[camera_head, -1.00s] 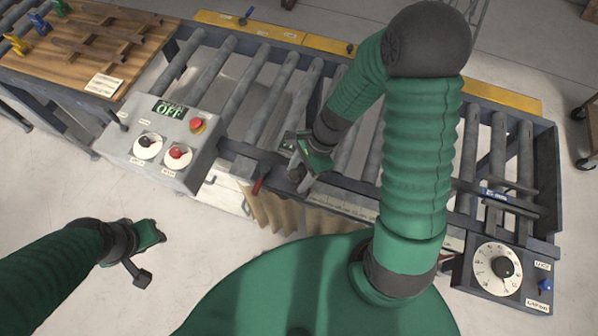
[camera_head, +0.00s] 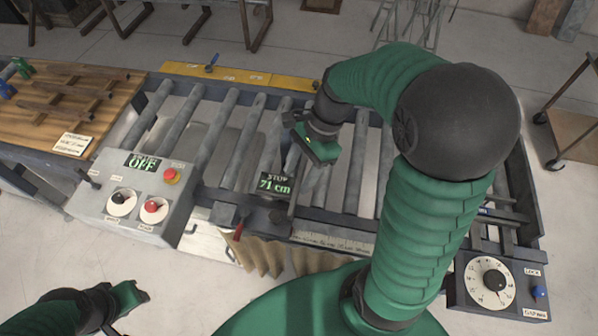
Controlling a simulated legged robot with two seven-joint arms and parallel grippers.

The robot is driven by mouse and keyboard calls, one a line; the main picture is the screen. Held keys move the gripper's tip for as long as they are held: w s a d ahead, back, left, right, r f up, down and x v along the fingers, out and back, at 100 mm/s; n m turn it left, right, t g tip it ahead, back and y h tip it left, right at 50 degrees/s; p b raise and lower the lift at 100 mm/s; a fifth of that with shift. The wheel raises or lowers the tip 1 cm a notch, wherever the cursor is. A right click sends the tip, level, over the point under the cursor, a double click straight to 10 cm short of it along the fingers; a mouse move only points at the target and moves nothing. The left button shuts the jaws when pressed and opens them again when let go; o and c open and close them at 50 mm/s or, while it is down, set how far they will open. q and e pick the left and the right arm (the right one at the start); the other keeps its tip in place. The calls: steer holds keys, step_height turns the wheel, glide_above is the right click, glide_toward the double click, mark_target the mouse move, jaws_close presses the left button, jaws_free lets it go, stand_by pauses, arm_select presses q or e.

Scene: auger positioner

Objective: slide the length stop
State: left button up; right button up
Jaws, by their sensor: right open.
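The length stop (camera_head: 266,217) sits on the front rail of the roller conveyor. Its dark display (camera_head: 274,185) reads "STOP 71 cm" in green. A red lever (camera_head: 240,229) stands at the left of its base. My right gripper (camera_head: 318,152) is open and empty above the rollers, behind and right of the stop, apart from the display. Its fingers are partly hidden by its own body. My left gripper (camera_head: 130,296) is low at the left over the floor, away from the conveyor; its jaw state is unclear.
A grey control box (camera_head: 139,195) with an "OFF" display, a red button and two knobs stands at the left. A dial box (camera_head: 500,285) with a blue knob is at the right. A scale (camera_head: 335,242) runs along the front rail. A wooden rack (camera_head: 90,95) lies far left.

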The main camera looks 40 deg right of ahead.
steer(key=shift+d, duration=0.1)
steer(key=p, duration=0.5)
glide_toward(275, 214)
steer(key=x, duration=0.9)
steer(key=shift+c, duration=0.2)
jaws_close()
steer(key=shift+r, duration=0.1)
stand_by(0.6)
